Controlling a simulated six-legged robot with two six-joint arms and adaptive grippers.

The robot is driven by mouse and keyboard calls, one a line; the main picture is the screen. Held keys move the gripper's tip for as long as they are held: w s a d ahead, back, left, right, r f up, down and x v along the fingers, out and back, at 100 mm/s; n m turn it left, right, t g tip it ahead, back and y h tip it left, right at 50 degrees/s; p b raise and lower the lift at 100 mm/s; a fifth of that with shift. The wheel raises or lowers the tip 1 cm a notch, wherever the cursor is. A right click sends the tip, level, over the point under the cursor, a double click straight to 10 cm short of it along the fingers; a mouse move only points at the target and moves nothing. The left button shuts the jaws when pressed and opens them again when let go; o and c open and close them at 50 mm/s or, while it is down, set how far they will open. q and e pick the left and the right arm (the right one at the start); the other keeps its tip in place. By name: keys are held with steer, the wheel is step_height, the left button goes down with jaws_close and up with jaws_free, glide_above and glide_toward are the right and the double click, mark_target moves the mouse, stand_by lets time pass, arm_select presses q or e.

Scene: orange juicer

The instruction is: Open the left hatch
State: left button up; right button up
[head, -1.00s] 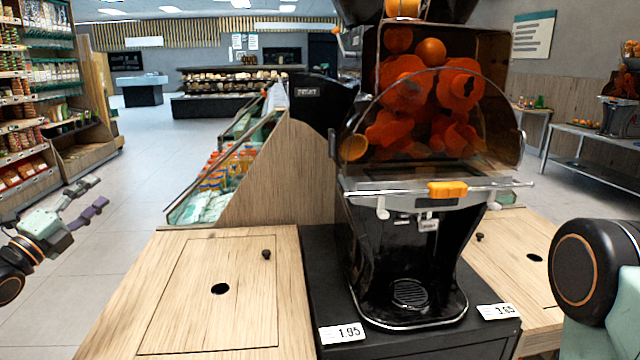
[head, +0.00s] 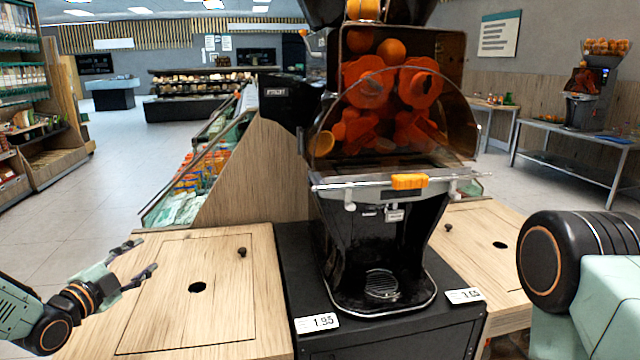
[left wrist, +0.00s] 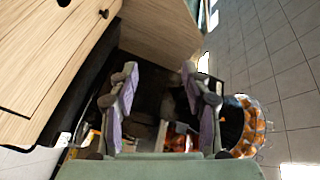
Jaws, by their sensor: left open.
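The left hatch (head: 172,310) is a square wooden panel in the top of the counter left of the juicer. It lies flat and closed, with a dark round hole (head: 197,287) near its middle. A small dark knob (head: 242,252) stands near its far right corner. My left gripper (head: 148,257) is open and empty at the counter's left edge, left of the hole. In the left wrist view its fingers (left wrist: 165,100) are spread apart, with the wooden counter top (left wrist: 40,60) and knob at upper left. My right gripper is out of view; only part of my right arm shows.
The black juicer (head: 380,230) with oranges stands on a dark cabinet right of the hatch. A second wooden counter (head: 470,222) with a hole and knob is beyond it. A wooden-sided produce display (head: 245,180) stands behind. The floor at left is clear.

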arm_select(q)
steer(key=s+d+f+n+g, duration=0.1)
steer(key=s+d+f, duration=0.1)
steer(key=d+f, duration=0.1)
steer(key=s+d+f+n+g, duration=0.2)
steer(key=s+d+f, duration=0.1)
steer(key=f, duration=0.2)
steer(key=s+d+f+n+g, duration=0.1)
steer(key=s+d+f+n, duration=0.1)
steer(key=d+f, duration=0.2)
steer(key=shift+s+d+f+g+y, duration=0.1)
steer(key=shift+s+f+g+y, duration=0.1)
steer(key=shift+g+y, duration=0.1)
steer(key=s+d+f+n+g, duration=0.4)
steer(key=s+d+f, duration=0.2)
steer(key=s+f, duration=0.4)
steer(key=s+d+f+n+g+y, duration=0.1)
steer(key=s+f+n+g, duration=0.1)
steer(key=s, duration=1.2)
steer(key=s+d+f+n+g+y, duration=0.1)
steer(key=s+g, duration=0.5)
steer(key=s, duration=0.9)
step_height(320, 180, down, 2)
steer(key=n+y+b, duration=0.1)
steer(key=n, duration=0.2)
steer(key=shift+n+g, duration=0.3)
steer(key=shift+n, duration=0.1)
step_height(320, 180, down, 7)
steer(key=b, duration=0.6)
steer(key=shift+w+r, duration=0.15)
